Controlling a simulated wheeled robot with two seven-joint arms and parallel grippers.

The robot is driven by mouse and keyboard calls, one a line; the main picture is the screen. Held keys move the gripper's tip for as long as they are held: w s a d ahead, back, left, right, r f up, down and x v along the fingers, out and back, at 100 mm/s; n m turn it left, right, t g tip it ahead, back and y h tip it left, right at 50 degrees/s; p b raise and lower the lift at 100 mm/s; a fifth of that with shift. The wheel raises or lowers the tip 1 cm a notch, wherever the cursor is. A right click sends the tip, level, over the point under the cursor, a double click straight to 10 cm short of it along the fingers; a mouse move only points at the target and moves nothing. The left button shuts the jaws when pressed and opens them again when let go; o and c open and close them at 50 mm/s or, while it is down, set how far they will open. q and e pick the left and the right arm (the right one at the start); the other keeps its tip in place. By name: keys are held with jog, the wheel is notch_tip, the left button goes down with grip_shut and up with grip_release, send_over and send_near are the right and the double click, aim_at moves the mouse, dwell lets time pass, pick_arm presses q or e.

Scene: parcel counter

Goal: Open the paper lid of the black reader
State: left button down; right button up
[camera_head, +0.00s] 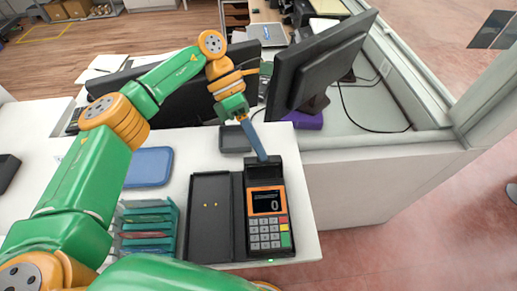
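The black reader (284,246) lies on the white counter, with an orange-framed screen showing a 0 and a grey keypad facing up. Its paper lid looks to be the black part (265,171) at its far end; I cannot tell whether it is raised. My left gripper (262,156) reaches down from behind the reader, with its blue-grey fingertip at the lid's far edge. It appears to touch or nearly touch there. The fingers show edge-on as one bar, so any gap is hidden. My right gripper is not in view.
A black open case or tray (209,219) lies directly left of the reader. A teal rack (147,229) and a blue tray (149,167) stand further left. A small dark tray (234,140) lies behind. A monitor (323,65) stands at the back right. The counter's right edge is close.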

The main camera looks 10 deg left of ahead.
pick_arm(q)
jog(key=shift+w, duration=0.1)
dwell(0.4)
jog(key=c, duration=1)
grip_release()
jog(key=shift+c, duration=0.2)
